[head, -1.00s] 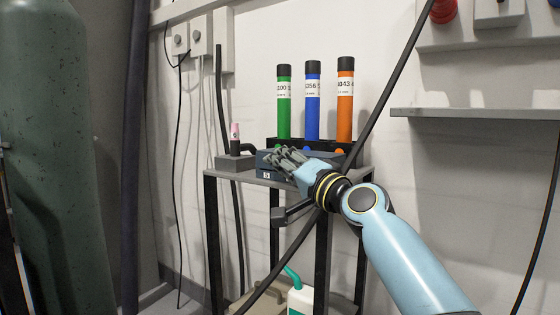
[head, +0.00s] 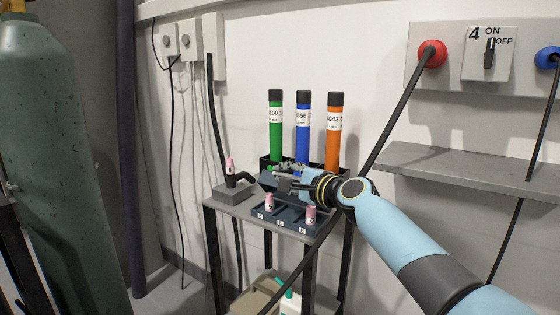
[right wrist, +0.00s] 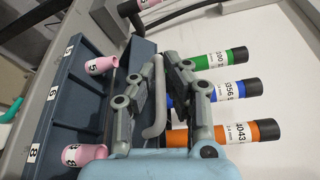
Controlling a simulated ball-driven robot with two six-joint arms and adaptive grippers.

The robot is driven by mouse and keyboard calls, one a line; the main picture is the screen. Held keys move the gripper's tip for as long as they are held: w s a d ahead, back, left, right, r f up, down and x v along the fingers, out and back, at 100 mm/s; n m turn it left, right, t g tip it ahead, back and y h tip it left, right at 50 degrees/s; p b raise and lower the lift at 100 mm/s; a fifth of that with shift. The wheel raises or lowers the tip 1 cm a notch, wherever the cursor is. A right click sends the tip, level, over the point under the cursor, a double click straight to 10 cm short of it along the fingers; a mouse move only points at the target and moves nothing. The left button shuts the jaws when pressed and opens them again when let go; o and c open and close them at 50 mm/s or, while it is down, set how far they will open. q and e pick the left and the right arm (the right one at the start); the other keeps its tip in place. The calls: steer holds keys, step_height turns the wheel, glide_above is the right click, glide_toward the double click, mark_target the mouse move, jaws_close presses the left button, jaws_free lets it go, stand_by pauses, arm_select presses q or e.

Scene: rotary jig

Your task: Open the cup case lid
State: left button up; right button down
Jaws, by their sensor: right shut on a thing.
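The cup case (head: 287,224) is a dark blue box on the small stand, with its lid (head: 272,183) swung up at the back. Its front edge carries number labels, and pink cups (head: 269,202) stand in two of its compartments; the middle one looks empty. The right wrist view shows the case (right wrist: 62,95) at left and the raised lid (right wrist: 135,60) beside my fingers. My right gripper (head: 284,178) is at the lid, shut on its grey bar handle (right wrist: 158,95), which lies between the fingers. My left gripper is not in view.
Green, blue and orange tubes (head: 333,135) stand in a black rack right behind the lid. A torch with a pink cup (head: 230,165) sits on a grey block (head: 233,192) left of the case. A black cable (head: 385,140) crosses in front of the wall near my arm.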

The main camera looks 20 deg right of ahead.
steer(key=w+d+m+p, duration=0.1)
steer(key=d+r+m+p, duration=0.1)
steer(key=shift+w+d+r+g+p, duration=0.1)
steer(key=shift+w+r+g+p, duration=0.2)
steer(key=shift+w+g+p, duration=0.1)
steer(key=shift+w+d+m, duration=0.15)
steer(key=shift+d+m, duration=0.1)
steer(key=shift+m, duration=0.15)
steer(key=shift+w+d+m+g+p, duration=0.4)
steer(key=shift+d+m+g+p, duration=0.1)
steer(key=shift+d, duration=0.05)
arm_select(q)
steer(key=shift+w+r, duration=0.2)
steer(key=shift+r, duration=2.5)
arm_select(e)
steer(key=shift+w+d+f+m+g+y, duration=0.2)
steer(key=shift+w+d+m+g+y, duration=0.15)
steer(key=shift+w+d+m, duration=0.3)
steer(key=shift+s, duration=0.1)
steer(key=c, duration=1.7)
jaws_free()
steer(key=shift+s+d, duration=0.1)
steer(key=v, duration=1.1)
steer(key=shift+s+d+r, duration=0.1)
steer(key=shift+s+d, duration=0.1)
steer(key=shift+s, duration=0.15)
